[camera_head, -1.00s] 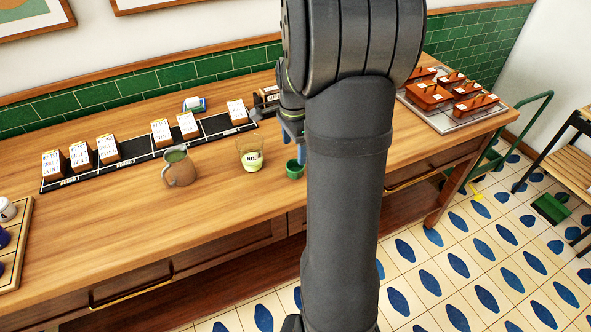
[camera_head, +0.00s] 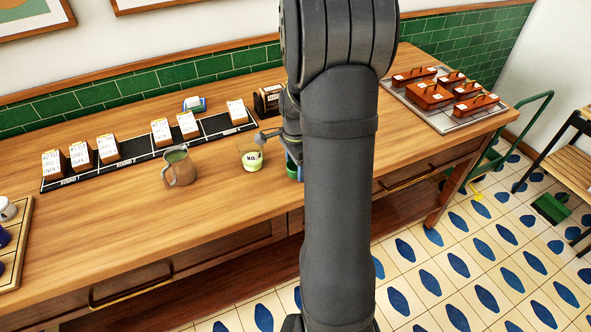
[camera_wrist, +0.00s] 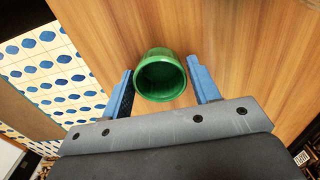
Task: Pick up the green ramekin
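The green ramekin (camera_wrist: 160,76) stands on the wooden counter, with its round opening facing the wrist camera. My gripper (camera_wrist: 160,68) is open, with one blue finger on each side of the ramekin. A gap shows between the ramekin and the right finger; the left finger is very close to its wall, and I cannot tell if it touches. In the head view the ramekin (camera_head: 291,168) is mostly hidden behind my gripper and arm.
A brown mug (camera_head: 179,168) is further left. A black strip (camera_head: 138,156) with several labelled blocks lies behind. The counter's front edge is near.

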